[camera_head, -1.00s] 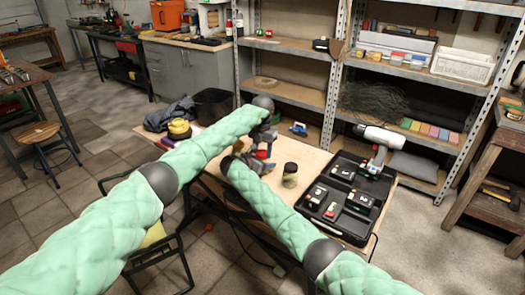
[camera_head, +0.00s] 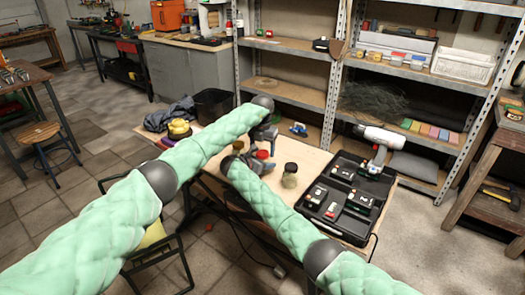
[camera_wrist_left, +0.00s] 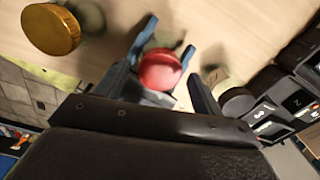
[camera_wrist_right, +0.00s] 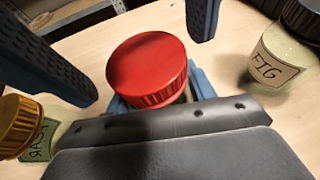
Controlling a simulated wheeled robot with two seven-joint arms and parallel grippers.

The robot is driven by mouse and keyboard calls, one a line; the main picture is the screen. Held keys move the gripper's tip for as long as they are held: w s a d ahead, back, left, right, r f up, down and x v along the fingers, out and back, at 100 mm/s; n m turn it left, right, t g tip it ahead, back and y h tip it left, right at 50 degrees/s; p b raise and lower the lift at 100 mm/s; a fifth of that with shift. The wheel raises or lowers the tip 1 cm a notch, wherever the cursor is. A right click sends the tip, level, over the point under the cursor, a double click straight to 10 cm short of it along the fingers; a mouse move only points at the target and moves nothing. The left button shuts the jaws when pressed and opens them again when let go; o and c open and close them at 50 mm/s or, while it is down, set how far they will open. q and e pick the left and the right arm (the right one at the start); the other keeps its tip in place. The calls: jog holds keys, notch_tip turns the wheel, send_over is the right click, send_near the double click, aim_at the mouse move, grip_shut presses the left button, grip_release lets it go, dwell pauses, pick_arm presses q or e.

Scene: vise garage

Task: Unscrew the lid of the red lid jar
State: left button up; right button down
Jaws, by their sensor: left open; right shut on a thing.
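The jar with the red lid (camera_wrist_right: 150,68) stands upright on the wooden table; the red lid also shows in the left wrist view (camera_wrist_left: 160,69) and the head view (camera_head: 262,154). Its body is mostly hidden. My right gripper (camera_wrist_right: 160,98) is shut on this jar below the lid, one blue finger on each side. My left gripper (camera_wrist_left: 163,85) is open, with its fingers apart on either side of the lid. In the right wrist view its dark ribbed fingers stand clear of the lid at upper left and upper right.
A gold-lidded jar (camera_wrist_right: 18,124) stands to the left and a dark-lidded jar labelled FIG (camera_wrist_right: 275,62) to the right, both close by. A black open tool case (camera_head: 340,195) fills the table's right side. Shelving (camera_head: 290,90) stands behind.

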pick_arm(q)
notch_tip(320, 180, up, 4)
jog(key=shift+f, duration=0.1)
jog(key=shift+c, duration=1.3)
jog(key=r, duration=0.1)
jog(key=w+r, duration=0.1)
jog(key=r, duration=0.1)
jog(key=shift+a+r, duration=0.1)
jog(key=shift+a, duration=0.05)
jog(key=shift+s+r+m, duration=0.15)
jog(key=shift+r+m, duration=0.2)
jog(key=shift+m, duration=0.75)
jog(key=m, duration=0.2)
jog(key=shift+s+r+m, duration=0.1)
jog(key=shift+m, duration=0.2)
jog(key=m, duration=0.6)
jog(key=shift+s, duration=0.25)
jog(key=shift+m, duration=0.3)
jog(key=shift+f, duration=4)
